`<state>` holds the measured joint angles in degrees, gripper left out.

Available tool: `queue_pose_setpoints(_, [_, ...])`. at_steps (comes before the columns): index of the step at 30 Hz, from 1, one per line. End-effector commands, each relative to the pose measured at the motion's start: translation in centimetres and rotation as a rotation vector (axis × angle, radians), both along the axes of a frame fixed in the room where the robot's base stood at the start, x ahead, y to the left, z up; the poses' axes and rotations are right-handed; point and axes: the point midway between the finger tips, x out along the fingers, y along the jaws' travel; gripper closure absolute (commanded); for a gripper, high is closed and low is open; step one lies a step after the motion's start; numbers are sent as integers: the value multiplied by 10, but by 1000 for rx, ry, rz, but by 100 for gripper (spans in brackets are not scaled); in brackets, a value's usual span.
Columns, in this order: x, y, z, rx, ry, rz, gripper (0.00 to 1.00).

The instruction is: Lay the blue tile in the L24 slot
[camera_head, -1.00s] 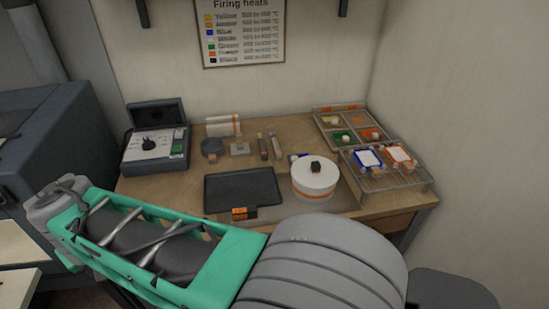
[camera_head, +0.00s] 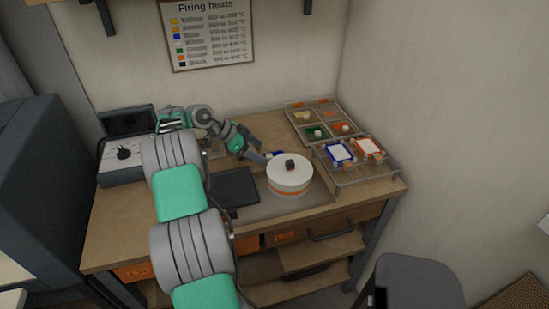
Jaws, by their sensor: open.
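A small blue piece (camera_head: 277,154), perhaps the blue tile, shows just behind the white round lidded pot and is partly hidden. A blue-edged white tile (camera_head: 340,152) lies on the wire rack at the right. My gripper (camera_head: 266,156) is small in view, reaching down from the left beside the small blue piece; it is open, and I cannot tell whether it touches that piece. The L24 slot cannot be made out; orange labels on the drawer fronts (camera_head: 285,237) are too small to read surely.
The white pot (camera_head: 290,176) with a dark knob stands right of the black tray (camera_head: 236,187). An orange-edged tile (camera_head: 368,147) shares the wire rack (camera_head: 362,179). A compartment tray (camera_head: 297,131) of paints is behind. A grey control box (camera_head: 120,168) stands left. A dark chair (camera_head: 415,282) is in front.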

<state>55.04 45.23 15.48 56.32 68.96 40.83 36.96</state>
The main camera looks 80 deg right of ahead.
Motion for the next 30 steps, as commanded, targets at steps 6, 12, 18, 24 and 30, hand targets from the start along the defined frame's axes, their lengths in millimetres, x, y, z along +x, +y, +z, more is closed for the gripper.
queue_pose_setpoints(6, [-25, -13, -22, 4, 1, 0, 16])
queue_pose_setpoints(12, [-26, -15, -27, 2, -1, 4, 16])
queue_pose_setpoints(18, [-26, -15, -27, 2, -1, 4, 28])
queue_pose_setpoints(24, [-26, -15, -27, 3, -1, 5, 44])
queue_pose_setpoints(30, [-26, -15, -27, 3, -1, 5, 61])
